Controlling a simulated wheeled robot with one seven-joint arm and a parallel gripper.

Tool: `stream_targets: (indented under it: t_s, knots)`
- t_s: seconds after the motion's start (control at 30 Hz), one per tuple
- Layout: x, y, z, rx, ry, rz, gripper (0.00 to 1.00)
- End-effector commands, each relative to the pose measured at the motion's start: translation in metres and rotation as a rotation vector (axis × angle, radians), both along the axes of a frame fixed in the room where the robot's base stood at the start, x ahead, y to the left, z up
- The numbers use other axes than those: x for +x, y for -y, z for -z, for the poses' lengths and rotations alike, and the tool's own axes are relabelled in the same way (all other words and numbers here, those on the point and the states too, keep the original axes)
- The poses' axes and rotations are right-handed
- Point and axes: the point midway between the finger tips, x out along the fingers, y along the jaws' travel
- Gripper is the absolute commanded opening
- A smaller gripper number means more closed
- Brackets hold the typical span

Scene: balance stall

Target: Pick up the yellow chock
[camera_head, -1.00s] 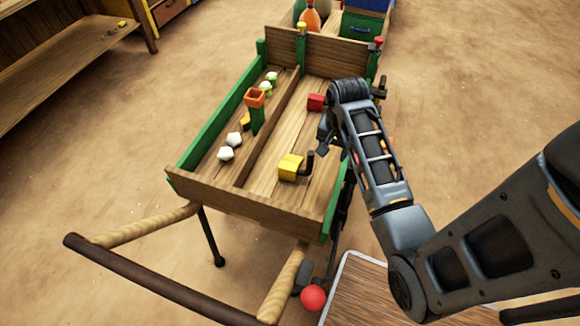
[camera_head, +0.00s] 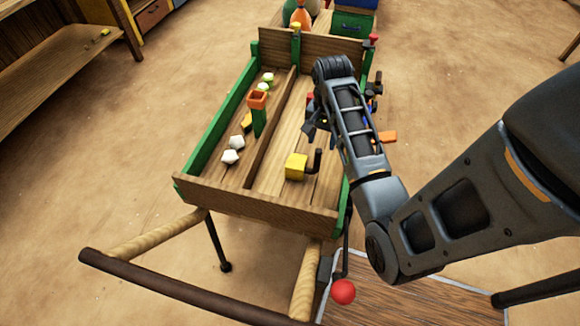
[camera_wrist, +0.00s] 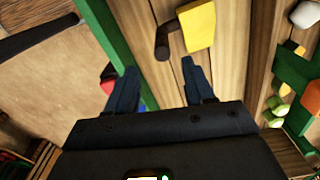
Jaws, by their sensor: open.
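The yellow chock (camera_head: 296,166) is a yellow block with a dark upright peg or handle at its right side. It sits in the right compartment of the wooden cart (camera_head: 250,207), near the front board. In the wrist view the yellow chock (camera_wrist: 200,25) is at the top, with its dark handle pointing left. My gripper (camera_head: 311,131) is over the same compartment, farther back than the chock. In the wrist view my gripper (camera_wrist: 160,88) has its two fingers apart with nothing between them; the chock is beyond the fingertips, clear of them.
A divider (camera_head: 272,128) splits the cart. A green side rail (camera_head: 214,122) edges the cart. A red ball (camera_head: 343,291) is at the front.

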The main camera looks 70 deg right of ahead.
Motion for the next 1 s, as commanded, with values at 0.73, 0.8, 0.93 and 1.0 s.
stream_targets:
  t_s: [0.73, 0.8, 0.93, 1.0]
  knots:
    - [0.0, -0.004, 0.076, 0.001, -0.001, -0.001, 0.53]
    - [0.0, -0.004, 0.078, 0.0, 0.0, 0.0, 0.53]
    - [0.0, -0.004, 0.079, 0.0, 0.0, -0.001, 0.53]
    - [0.0, -0.004, 0.079, 0.0, 0.0, -0.001, 0.53]
